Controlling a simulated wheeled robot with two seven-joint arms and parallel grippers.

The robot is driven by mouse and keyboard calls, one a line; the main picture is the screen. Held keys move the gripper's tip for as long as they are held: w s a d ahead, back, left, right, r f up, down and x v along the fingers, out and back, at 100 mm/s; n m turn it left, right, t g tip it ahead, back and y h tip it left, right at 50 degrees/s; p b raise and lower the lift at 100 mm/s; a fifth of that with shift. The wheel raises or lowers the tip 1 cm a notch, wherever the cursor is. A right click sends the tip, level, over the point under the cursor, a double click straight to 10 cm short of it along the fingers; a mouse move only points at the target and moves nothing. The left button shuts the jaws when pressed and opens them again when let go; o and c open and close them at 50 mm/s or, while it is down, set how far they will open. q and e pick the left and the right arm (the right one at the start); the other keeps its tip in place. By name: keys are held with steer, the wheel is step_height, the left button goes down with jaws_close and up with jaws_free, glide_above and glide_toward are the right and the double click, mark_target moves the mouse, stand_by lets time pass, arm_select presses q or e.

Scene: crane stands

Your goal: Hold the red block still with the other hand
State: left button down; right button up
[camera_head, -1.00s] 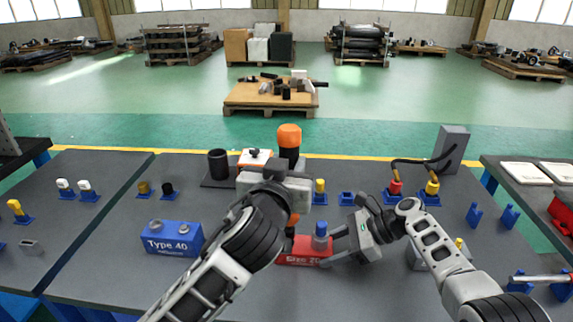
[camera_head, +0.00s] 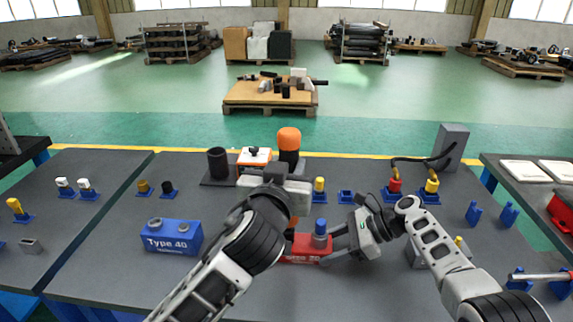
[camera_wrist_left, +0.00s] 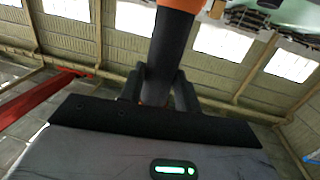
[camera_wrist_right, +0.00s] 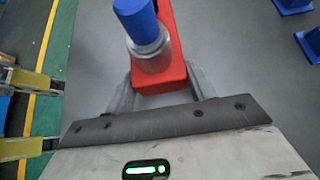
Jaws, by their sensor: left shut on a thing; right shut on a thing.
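The red block (camera_head: 304,247) stands on the dark table, with a blue-topped metal cylinder (camera_head: 320,234) in its top; the left part of the block is hidden behind my left arm. My right gripper (camera_head: 333,244) is shut on the block's right end; in the right wrist view its fingers lie on both sides of the red block (camera_wrist_right: 172,75). My left gripper (camera_head: 283,178) is above and behind the block, shut on a dark cylindrical tool with an orange end (camera_head: 289,140). The tool's dark shaft (camera_wrist_left: 168,50) shows between the fingers in the left wrist view.
A black cylinder (camera_head: 217,163) and an orange-and-white box (camera_head: 254,158) stand behind. Red and yellow plugs with cables (camera_head: 395,190) are at the back right. The table between the blue block and my left arm is clear.

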mark_target(286, 147)
arm_select(q)
steer(key=shift+f, duration=0.5)
arm_select(e)
steer(key=shift+r, duration=0.1)
stand_by(3.6)
arm_select(q)
steer(key=shift+r, duration=2.65)
arm_select(e)
steer(key=o, duration=1.3)
steer(key=shift+c, duration=0.2)
